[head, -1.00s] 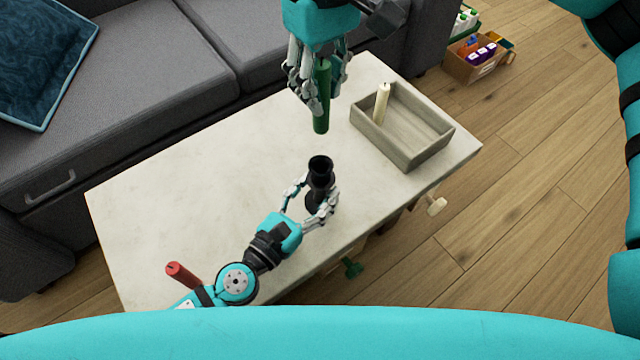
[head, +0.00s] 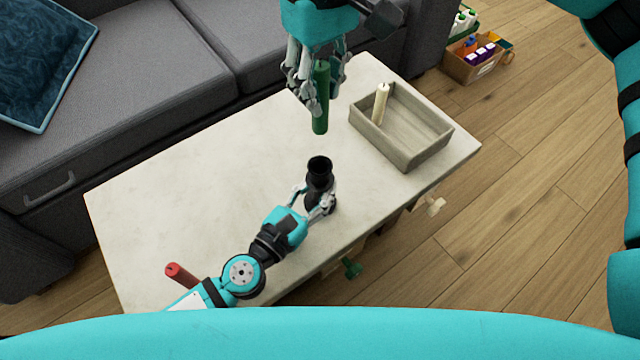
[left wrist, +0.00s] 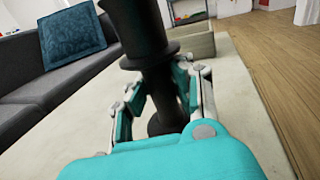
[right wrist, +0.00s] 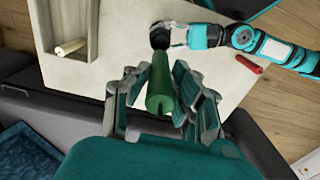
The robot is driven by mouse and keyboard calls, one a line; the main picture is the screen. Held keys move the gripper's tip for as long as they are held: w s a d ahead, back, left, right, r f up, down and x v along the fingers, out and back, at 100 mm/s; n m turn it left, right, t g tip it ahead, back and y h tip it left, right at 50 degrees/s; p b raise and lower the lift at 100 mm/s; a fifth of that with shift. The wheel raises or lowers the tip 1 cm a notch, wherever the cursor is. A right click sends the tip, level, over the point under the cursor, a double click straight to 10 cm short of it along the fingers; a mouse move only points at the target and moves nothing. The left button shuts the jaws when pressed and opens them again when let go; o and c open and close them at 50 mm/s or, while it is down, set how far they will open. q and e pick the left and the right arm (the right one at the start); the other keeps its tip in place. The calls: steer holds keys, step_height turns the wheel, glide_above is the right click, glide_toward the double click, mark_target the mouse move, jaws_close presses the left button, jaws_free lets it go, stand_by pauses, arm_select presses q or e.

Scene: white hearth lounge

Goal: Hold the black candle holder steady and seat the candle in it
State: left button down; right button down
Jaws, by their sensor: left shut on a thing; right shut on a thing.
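The black candle holder (head: 319,170) stands upright on the pale table with its open cup facing up. My left gripper (head: 318,203) is shut around its lower stem; the left wrist view shows the holder (left wrist: 139,25) between the fingers. My right gripper (head: 318,85) is shut on the green candle (head: 320,118), held upright with its lower end above and slightly behind the holder, apart from it. In the right wrist view the candle (right wrist: 160,97) sits between the fingers and the holder (right wrist: 159,37) shows beyond it.
A wooden tray (head: 433,148) with a cream candle (head: 380,103) stands at the table's right. A red candle (head: 180,274) lies near the front left edge, beside my left arm. A grey sofa (head: 140,100) borders the back.

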stand_by(0.3)
step_height(320, 180, down, 13)
steer(key=shift+s, duration=0.15)
stand_by(0.5)
steer(key=c, duration=1.1)
jaws_free()
steer(key=shift+c, duration=0.2)
steer(key=shift+r, duration=0.1)
step_height(320, 180, up, 12)
steer(key=shift+r, duration=0.1)
